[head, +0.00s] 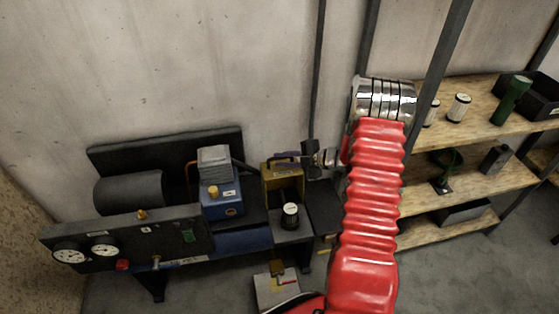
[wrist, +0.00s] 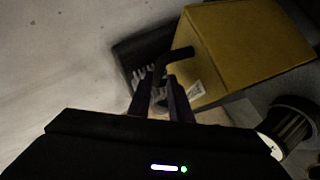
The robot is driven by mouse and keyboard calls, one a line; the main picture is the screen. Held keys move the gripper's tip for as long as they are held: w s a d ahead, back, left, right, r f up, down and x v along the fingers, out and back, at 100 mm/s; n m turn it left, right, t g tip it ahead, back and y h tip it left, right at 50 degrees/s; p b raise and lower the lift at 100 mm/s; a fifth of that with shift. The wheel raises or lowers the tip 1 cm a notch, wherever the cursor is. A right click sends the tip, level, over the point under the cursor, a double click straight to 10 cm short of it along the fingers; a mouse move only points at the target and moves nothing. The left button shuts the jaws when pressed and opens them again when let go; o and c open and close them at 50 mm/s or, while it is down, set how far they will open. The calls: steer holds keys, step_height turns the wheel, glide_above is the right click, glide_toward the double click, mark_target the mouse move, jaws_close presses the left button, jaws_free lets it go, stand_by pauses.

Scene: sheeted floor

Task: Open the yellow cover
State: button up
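The yellow cover (head: 283,172) is a box-like housing on the dark bench, with a dark handle (head: 284,158) on top. In the wrist view the yellow cover (wrist: 240,50) fills the upper right, and its bent black handle (wrist: 178,54) sticks out toward my fingers. My gripper (head: 309,155) is just right of the cover at handle height. In the wrist view my gripper (wrist: 160,80) shows two dark fingers with a gap between them, and the handle's end appears at their tips. Whether they touch it, I cannot tell.
A black-and-white cylinder (head: 290,216) stands in front of the cover. A blue unit (head: 222,199) with a grey block on top is to the left. A gauge panel (head: 130,245) lies farther left. Wooden shelves (head: 470,175) with several items stand at the right.

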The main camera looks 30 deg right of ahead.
steer(key=v, duration=1.3)
steer(key=shift+f, duration=0.15)
